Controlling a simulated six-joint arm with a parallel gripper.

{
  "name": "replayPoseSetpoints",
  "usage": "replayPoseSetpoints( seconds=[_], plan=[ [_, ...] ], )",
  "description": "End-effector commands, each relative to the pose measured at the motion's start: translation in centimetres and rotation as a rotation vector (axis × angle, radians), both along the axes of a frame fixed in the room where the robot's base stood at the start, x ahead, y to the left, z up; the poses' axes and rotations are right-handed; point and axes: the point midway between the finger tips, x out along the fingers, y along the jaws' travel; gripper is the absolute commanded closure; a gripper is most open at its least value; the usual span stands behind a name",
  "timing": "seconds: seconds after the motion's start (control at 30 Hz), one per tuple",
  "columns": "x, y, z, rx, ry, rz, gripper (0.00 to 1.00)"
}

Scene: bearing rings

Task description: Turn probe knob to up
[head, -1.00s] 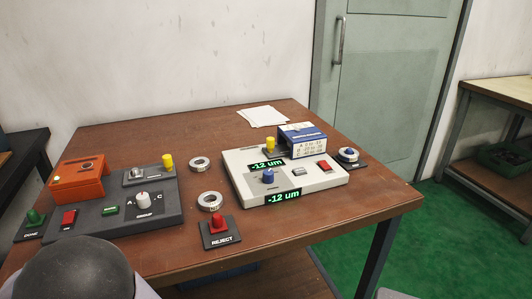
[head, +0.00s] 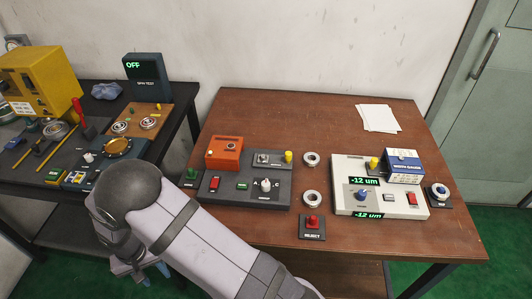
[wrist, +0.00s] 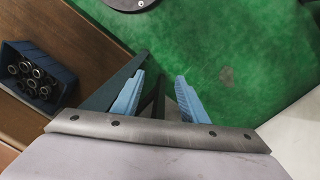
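The white width gauge unit (head: 345,172) sits on the right part of the brown table in the head view. It carries a blue knob (head: 362,195) at its front left, a yellow knob (head: 374,163) near the back and a red switch (head: 412,199). Its two green displays read "-12 um". I cannot read which knob is labelled probe. My gripper (wrist: 161,75) is open and empty in the wrist view, its light blue fingers apart above the floor. In the head view it is low on the left, partly hidden by my arm, well away from the gauge unit.
A dark panel (head: 222,197) with an orange box (head: 224,153) stands left of the gauge. Two metal rings (head: 311,159) and a red reject button (head: 312,222) lie between. White papers (head: 379,118) lie behind. A blue bin of rings (wrist: 33,76) shows in the wrist view.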

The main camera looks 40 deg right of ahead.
Motion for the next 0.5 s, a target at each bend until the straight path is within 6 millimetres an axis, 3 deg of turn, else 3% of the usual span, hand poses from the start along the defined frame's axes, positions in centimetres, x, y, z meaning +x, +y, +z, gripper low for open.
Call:
replayPoseSetpoints(
  seconds=[0.03, 0.2, 0.3, 0.5],
  plan=[
    [2.4, 1.0, 3.3, 0.029, -0.074, 0.021, 0.60],
    [10.6, 4.5, 11.1, 0.132, -0.339, 0.104, 0.60],
    [14.7, 6.5, 16.2, 0.186, -0.486, 0.151, 0.60],
    [20.8, 9.3, 26.1, 0.268, -0.735, 0.226, 0.60]
  ],
)
